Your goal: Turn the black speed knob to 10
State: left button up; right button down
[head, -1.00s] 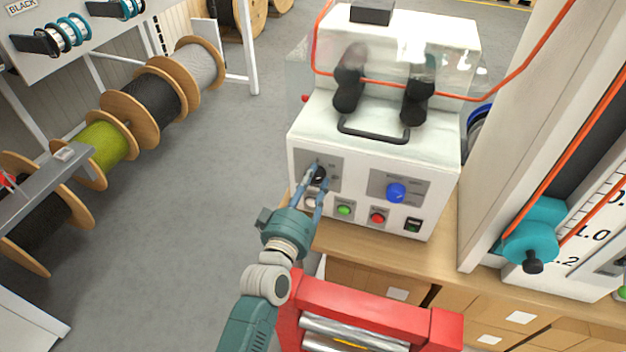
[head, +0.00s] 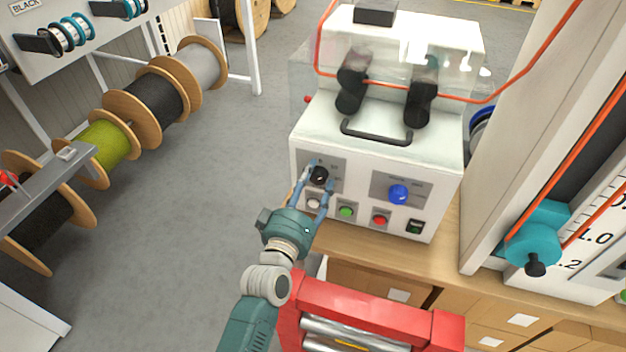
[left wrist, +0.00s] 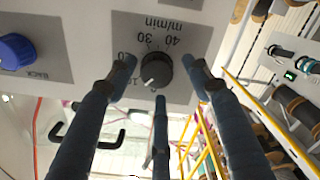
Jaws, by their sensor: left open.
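The black speed knob (head: 319,176) is on a grey plate on the front of the white machine. In the left wrist view the knob (left wrist: 156,70) is seen upside down, with m/min, 40 and 30 readable around it. Its white mark points to the lower left there, near a number partly hidden by a finger. My left gripper (head: 321,175) is open, with its fingers around the knob. In the left wrist view the fingertips (left wrist: 165,68) stand apart from the knob's sides. My right gripper is not in view.
A blue knob (head: 398,194) is to the right on the same panel. Below are a white button (head: 314,204), a green button (head: 346,211), a red button (head: 380,220) and a dark switch (head: 415,227). A red roller frame (head: 375,308) stands close in front.

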pick_arm(q)
jog(key=v, duration=1.2)
jog(key=shift+r, duration=0.1)
